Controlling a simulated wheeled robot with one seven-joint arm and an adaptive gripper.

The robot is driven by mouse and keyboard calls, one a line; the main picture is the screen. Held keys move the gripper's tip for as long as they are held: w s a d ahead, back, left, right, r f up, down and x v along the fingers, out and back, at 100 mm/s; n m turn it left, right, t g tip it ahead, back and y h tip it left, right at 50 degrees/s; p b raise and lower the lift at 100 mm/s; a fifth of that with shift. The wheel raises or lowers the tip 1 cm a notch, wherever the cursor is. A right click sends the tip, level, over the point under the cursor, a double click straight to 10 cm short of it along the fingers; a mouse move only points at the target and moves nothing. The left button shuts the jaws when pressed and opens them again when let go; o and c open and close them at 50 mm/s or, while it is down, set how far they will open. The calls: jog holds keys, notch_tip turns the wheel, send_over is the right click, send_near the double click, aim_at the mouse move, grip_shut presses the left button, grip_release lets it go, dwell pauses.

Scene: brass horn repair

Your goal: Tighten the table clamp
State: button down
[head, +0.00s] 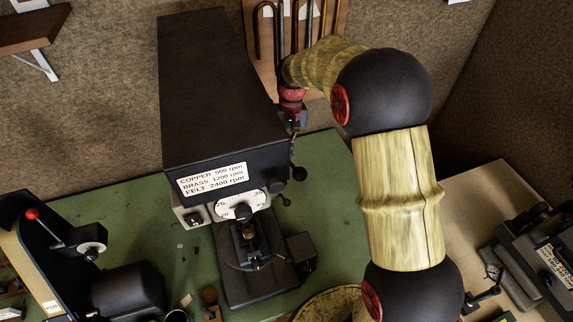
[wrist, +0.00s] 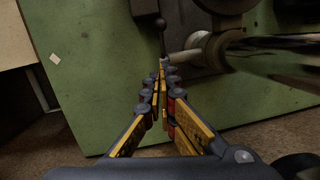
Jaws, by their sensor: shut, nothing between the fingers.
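The drill press (head: 225,120) with the speed label stands on the green bench top. A dark lever with a ball knob (head: 299,173) hangs at its right side; I cannot tell if this is the table clamp. My gripper (head: 294,122) is beside the press head's right side, partly hidden by my own wrist. In the wrist view my gripper (wrist: 162,68) has its fingers together with nothing between them. Its tips are close to the lower end of a thin dark lever with a ball (wrist: 161,22) and a light rod end; contact is unclear. A shiny metal column (wrist: 265,48) runs off to the right.
The green bench top (head: 140,210) has small loose bits on it. A lever-handled machine (head: 125,285) stands at front left. A brown side table (head: 475,210) with dark equipment (head: 535,265) is at right. Hooks hang on a wooden board (head: 265,75) behind.

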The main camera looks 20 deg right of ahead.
jog(key=p, duration=0.1)
send_near(283, 198)
jog(key=w+f, duration=0.2)
jog(key=s+f+p, duration=0.1)
jog(key=s+f, duration=0.1)
jog(key=s, duration=0.1)
jog(key=shift+d+f, duration=0.1)
jog(key=shift+f, duration=0.1)
